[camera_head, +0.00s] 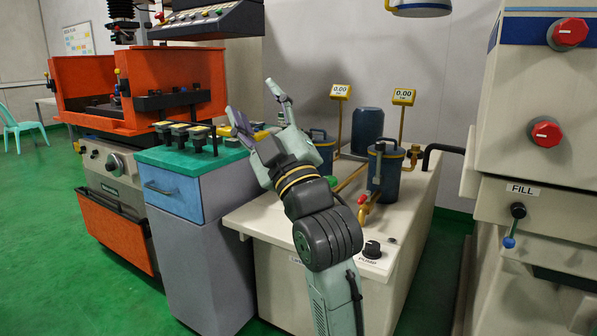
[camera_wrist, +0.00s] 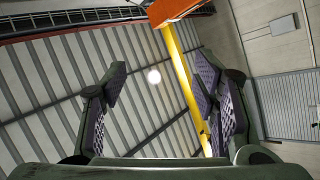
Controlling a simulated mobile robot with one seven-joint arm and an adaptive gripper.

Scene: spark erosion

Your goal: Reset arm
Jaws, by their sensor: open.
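My gripper (camera_head: 257,106) is in the middle of the head view, raised above the pump cabinet and pointing up and to the left. Its two fingers are spread apart with nothing between them. In the wrist view the open fingers (camera_wrist: 160,95) frame the ceiling, a bright round lamp and a yellow beam. My forearm rises from the bottom of the head view in front of the cream cabinet (camera_head: 262,262) and hides part of its top.
A cart (camera_head: 200,225) with a green top and black-handled tools stands left of the cabinet. An orange machine (camera_head: 85,85) is behind it. Filter canisters (camera_head: 384,172) and yellow gauges (camera_head: 403,97) stand on the cabinet. A cream machine with red knobs (camera_head: 546,134) is at right.

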